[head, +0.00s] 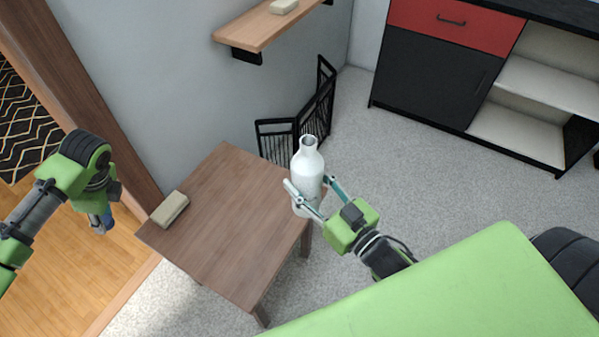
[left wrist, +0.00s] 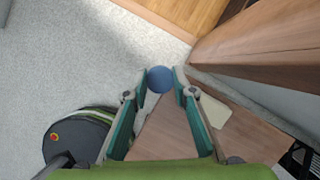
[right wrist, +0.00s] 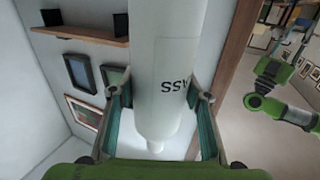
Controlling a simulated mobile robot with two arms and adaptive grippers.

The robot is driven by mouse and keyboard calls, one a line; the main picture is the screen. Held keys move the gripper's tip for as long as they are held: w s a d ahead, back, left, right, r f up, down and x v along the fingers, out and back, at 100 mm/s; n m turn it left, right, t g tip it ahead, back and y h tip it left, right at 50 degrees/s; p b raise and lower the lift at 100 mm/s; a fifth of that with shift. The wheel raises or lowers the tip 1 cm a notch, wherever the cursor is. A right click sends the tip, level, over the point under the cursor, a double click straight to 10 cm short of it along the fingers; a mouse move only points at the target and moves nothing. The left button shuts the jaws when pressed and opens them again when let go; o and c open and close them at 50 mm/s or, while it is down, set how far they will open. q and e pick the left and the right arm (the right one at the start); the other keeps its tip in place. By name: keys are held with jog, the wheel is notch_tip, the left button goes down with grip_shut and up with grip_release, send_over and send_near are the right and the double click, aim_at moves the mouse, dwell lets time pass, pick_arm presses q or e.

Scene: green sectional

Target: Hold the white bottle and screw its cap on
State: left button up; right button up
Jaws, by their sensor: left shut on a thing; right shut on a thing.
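The white bottle (head: 308,166) is upright at the right edge of the table in the head view, its open mouth facing up and no cap on it. My right gripper (head: 311,192) is shut around its body. In the right wrist view the bottle (right wrist: 167,60) fills the middle, with dark letters on it. Whether its base touches the table is unclear. My left gripper (head: 102,221) is left of the table, well apart from the bottle. It is shut on a round blue cap (left wrist: 160,79), which shows between its fingertips in the left wrist view.
The brown wooden table (head: 225,235) has a beige block (head: 170,209) near its left corner; its middle is clear. A wooden shelf (head: 262,28) is on the wall behind. A black folding rack (head: 300,125) stands behind the table. A red and black cabinet (head: 435,75) is at the back right.

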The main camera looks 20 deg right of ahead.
jog(key=shift+s+r, duration=0.15)
jog(key=shift+s, duration=0.05)
jog(key=shift+o, duration=1.3)
jog(key=c, duration=0.5)
pick_arm(q)
jog(key=shift+r, duration=0.1)
